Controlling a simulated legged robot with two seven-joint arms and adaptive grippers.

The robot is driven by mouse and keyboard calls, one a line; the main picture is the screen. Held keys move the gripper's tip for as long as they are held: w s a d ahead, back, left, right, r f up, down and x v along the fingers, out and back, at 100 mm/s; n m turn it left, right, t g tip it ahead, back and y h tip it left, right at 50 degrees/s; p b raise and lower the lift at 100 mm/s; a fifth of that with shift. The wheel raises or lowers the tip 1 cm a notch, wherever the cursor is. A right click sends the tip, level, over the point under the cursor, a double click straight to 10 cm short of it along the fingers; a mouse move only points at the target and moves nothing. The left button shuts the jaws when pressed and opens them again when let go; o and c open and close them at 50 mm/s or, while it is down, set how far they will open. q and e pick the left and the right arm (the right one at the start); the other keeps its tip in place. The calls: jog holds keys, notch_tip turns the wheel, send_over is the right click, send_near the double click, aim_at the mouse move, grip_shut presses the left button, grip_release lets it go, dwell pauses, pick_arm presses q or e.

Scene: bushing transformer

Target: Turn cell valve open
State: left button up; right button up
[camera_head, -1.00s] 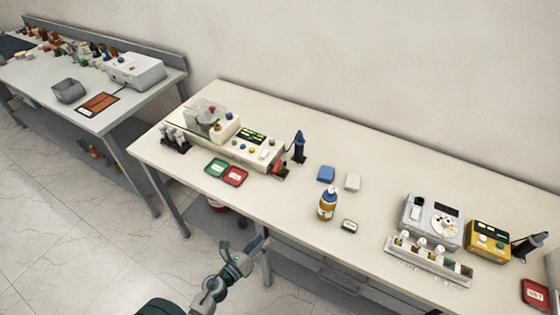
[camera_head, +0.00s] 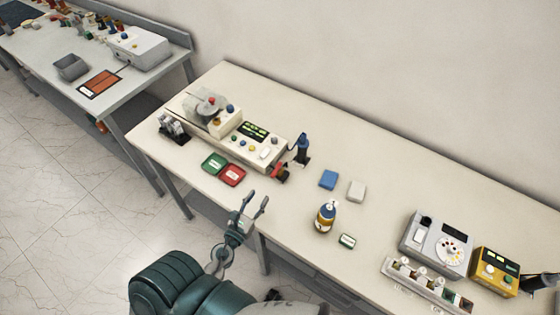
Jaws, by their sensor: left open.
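A bench instrument (camera_head: 241,136) with a green-lit display and buttons stands on the left part of the main table. A red valve-like part (camera_head: 279,172) sits at its front right end, and I take it for the cell valve. It is too small to tell how its handle is turned. My left gripper (camera_head: 258,196) is open and empty near the table's front edge, below and left of the red part and apart from it. My right gripper is not in view.
Green (camera_head: 214,163) and red (camera_head: 232,175) trays lie in front of the instrument. A blue-topped dark holder (camera_head: 301,148) stands right beside the red part. A bottle (camera_head: 325,217) and small blocks are mid-table. A grey dial instrument (camera_head: 436,243) stands at the right.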

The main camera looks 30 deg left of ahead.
aim_at(278, 166)
pick_arm(q)
jog(key=w+p, duration=0.1)
jog(key=w, duration=0.1)
jog(key=w+r, duration=0.1)
jog(key=shift+w+p, duration=0.4)
jog(key=w, duration=0.3)
jog(key=w+p, duration=0.1)
jog(key=w, duration=0.3)
jog(key=w+f, duration=0.1)
jog(key=w, duration=0.2)
jog(key=shift+w+a+p, duration=0.15)
jog(key=shift+a+p, duration=0.15)
jog(key=shift+p, duration=0.05)
jog(key=shift+w, duration=0.55)
grip_shut()
